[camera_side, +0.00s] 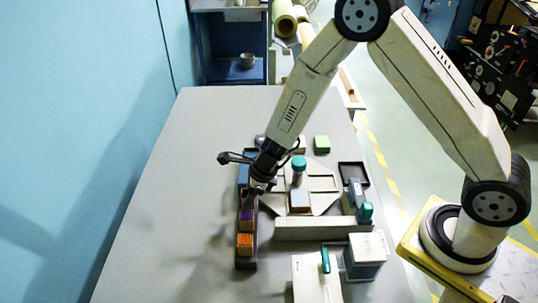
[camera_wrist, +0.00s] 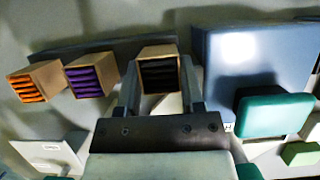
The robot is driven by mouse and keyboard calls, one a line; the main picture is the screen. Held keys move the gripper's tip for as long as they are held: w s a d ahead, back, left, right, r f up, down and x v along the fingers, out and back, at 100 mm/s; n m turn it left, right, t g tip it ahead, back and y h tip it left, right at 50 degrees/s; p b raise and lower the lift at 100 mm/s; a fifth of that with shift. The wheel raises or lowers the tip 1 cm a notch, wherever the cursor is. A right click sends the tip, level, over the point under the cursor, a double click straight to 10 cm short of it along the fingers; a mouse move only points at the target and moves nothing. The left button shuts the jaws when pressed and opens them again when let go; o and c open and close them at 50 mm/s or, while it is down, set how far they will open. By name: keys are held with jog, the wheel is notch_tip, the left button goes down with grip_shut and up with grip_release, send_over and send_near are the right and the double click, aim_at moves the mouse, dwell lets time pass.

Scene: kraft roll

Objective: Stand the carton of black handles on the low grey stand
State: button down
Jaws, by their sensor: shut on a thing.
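My gripper (camera_side: 259,190) is shut on the carton of black handles (camera_wrist: 160,76), which sits between the two fingers (camera_wrist: 159,88) in the wrist view. The carton is brown with an open end showing dark handles. In the side view it is mostly hidden by my gripper, at the far part of the dark rack (camera_side: 246,265). I cannot tell whether it still touches the rack. A low grey block (camera_side: 300,196) with a tan front lies to the right of my gripper on a pale flat plate (camera_side: 322,184); I cannot tell whether this is the stand.
A purple-handle carton (camera_side: 246,216) and an orange-handle carton (camera_side: 245,241) stand in the rack, nearer the camera. A blue box (camera_wrist: 222,70) is close beside my gripper. A teal-capped cylinder (camera_side: 299,170) and a long grey bar (camera_side: 310,229) are to the right. The table's left side is clear.

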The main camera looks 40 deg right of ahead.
jog(key=shift+c, duration=0.7)
grip_release()
jog(key=shift+f, duration=0.1)
jog(key=shift+v, duration=0.85)
jog(key=v, duration=0.6)
jog(key=shift+s, duration=0.1)
